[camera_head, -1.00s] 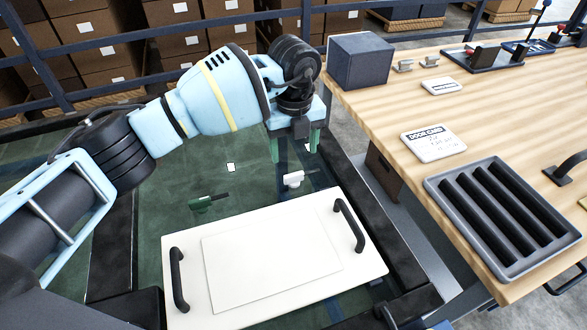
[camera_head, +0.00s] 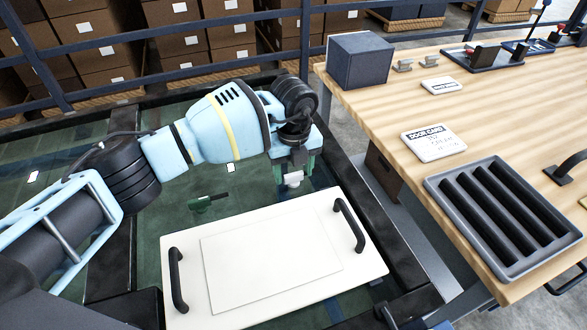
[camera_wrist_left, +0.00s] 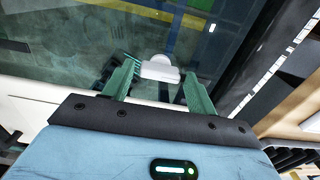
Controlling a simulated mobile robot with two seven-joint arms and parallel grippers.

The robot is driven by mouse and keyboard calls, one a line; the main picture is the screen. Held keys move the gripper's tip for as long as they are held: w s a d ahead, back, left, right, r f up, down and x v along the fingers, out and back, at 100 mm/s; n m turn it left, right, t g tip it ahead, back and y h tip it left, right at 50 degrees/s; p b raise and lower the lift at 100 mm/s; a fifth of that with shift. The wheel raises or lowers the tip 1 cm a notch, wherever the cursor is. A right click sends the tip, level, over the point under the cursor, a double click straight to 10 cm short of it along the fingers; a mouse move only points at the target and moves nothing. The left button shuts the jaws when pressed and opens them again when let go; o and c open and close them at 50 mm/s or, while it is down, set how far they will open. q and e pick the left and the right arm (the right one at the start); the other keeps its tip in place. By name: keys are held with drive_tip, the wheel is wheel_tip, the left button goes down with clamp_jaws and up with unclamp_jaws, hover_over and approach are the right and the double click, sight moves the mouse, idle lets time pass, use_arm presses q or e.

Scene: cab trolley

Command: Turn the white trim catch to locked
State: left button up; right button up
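The white trim catch (camera_head: 294,178) sits on the dark green glass-like panel, just beyond the white board. It also shows in the left wrist view (camera_wrist_left: 160,69), between the two green fingers. My left gripper (camera_head: 294,178) is above and around it, with one finger on each side. The gripper (camera_wrist_left: 158,84) is open, with a gap between the catch and each finger. Whether the fingertips reach the catch's height is hard to tell. A second, green catch (camera_head: 208,202) lies to the left on the same panel. My right gripper is not in view.
A white board (camera_head: 190,250) with two black handles lies in front of the catches. A wooden bench (camera_head: 400,100) on the right holds a grey slotted tray (camera_head: 435,190), a door card label (camera_head: 433,143) and a dark box (camera_head: 359,60). Dark frame edges surround the panel.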

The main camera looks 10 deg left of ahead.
use_arm(q)
drive_tip(key=c, duration=0.7)
drive_tip(key=shift+m, duration=0.3)
drive_tip(key=m, duration=0.3)
drive_tip(key=shift+m+p, duration=0.3)
drive_tip(key=shift+p, duration=0.05)
drive_tip(key=m, duration=0.9)
drive_tip(key=shift+m, duration=0.4)
drive_tip(key=shift+m+b, duration=0.35)
drive_tip(key=shift+m, duration=1.55)
